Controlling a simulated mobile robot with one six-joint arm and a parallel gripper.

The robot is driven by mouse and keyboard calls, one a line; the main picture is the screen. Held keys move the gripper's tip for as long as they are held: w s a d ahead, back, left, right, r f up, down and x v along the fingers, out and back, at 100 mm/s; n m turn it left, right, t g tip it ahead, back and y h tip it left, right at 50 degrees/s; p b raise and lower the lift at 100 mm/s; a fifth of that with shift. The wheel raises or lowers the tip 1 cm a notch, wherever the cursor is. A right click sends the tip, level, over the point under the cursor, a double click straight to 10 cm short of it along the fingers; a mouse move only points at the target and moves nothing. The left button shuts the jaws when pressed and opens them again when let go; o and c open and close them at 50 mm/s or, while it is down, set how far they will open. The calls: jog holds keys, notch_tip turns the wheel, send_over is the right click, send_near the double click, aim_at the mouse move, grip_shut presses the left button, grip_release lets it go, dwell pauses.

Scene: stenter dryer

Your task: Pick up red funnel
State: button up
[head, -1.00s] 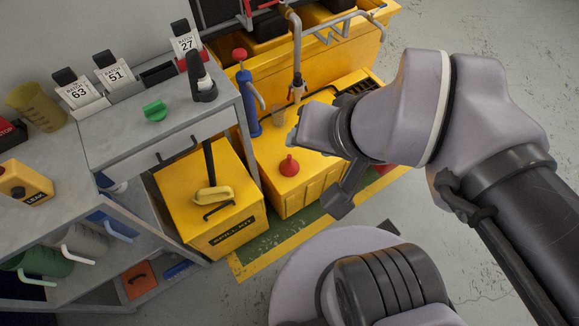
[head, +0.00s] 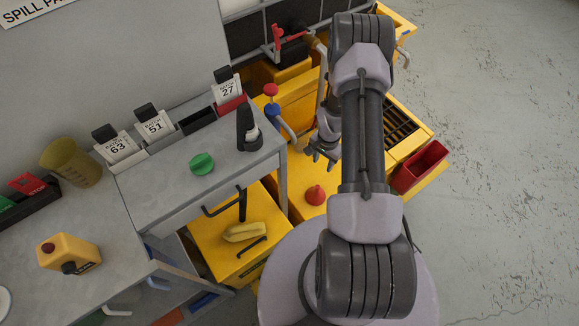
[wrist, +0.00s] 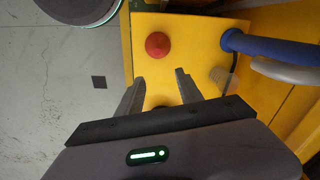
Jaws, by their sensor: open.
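The red funnel (head: 315,194) stands with its narrow end up on the yellow platform (head: 301,208) in the head view. In the wrist view the red funnel (wrist: 157,45) is seen from above, ahead of the fingers and nearer the left one. My gripper (head: 321,158) is above the platform, a little behind the funnel in the head view. In the wrist view my gripper (wrist: 158,78) has its two fingers apart with nothing held between them. It does not touch the funnel.
A blue hand pump (head: 272,110) with a red top stands behind the funnel; its blue body (wrist: 275,48) is right in the wrist view. A grey bench (head: 220,170) is at left. A yellow spill-kit box (head: 215,243) and red bin (head: 420,166) flank the platform.

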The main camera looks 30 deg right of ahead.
jog(key=b, duration=0.4)
send_over(318, 186)
jog(key=f, duration=1.3)
jog(key=shift+s+f, duration=0.3)
jog(key=shift+s, duration=0.1)
jog(key=f+b, duration=0.1)
jog(key=f, duration=0.1)
jog(key=f+b, duration=0.1)
jog(key=f, duration=0.1)
jog(key=f+b, duration=0.1)
jog(key=f, duration=0.1)
jog(key=shift+w+a+f, duration=0.1)
jog(key=shift+w+f, duration=0.05)
jog(key=shift+w, duration=0.25)
jog(key=shift+c, duration=0.4)
grip_shut()
